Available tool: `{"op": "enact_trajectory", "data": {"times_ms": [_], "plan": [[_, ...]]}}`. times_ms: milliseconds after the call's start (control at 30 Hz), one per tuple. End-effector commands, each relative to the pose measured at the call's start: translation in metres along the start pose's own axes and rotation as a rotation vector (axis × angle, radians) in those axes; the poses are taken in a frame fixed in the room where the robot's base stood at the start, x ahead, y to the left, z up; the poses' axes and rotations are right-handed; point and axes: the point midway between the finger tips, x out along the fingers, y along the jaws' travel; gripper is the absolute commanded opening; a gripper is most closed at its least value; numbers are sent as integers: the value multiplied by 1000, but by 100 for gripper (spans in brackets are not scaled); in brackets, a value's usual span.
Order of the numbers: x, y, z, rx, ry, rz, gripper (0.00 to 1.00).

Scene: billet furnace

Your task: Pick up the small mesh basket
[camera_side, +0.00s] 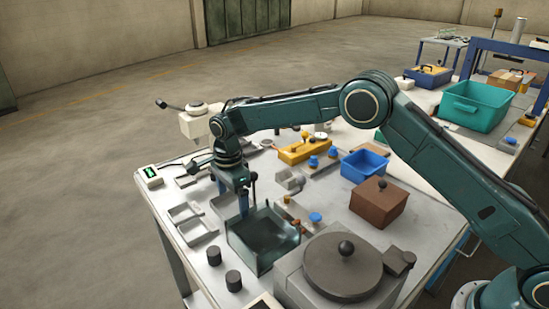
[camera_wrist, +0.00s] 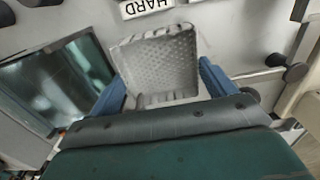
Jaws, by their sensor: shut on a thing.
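The small mesh basket (camera_wrist: 158,68) is a pale grey square with a dotted mesh floor and raised rims, seen in the wrist view. My gripper (camera_wrist: 162,76) has its two blue fingers on opposite sides of it, shut on the basket. In the side view my gripper (camera_side: 243,205) points down close to the back edge of the glass tank. I cannot clearly make out the basket there. Whether it touches the table is not clear.
The glass tank (camera_side: 264,238) stands right beside my gripper; it also shows at left in the wrist view (camera_wrist: 55,85). Shallow grey trays (camera_side: 196,231) lie to its left. A round-lidded furnace (camera_side: 343,267), brown lidded box (camera_side: 378,204) and blue bin (camera_side: 364,166) stand to the right.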

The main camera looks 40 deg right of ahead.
Motion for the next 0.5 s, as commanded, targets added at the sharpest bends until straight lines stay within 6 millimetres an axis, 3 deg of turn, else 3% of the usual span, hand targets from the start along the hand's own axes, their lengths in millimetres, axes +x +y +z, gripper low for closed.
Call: {"op": "enact_trajectory", "data": {"times_ms": [267,500], "plan": [[-48,-1,0,0,-2,-5,53],[-103,-1,0,0,-2,-7,53]]}}
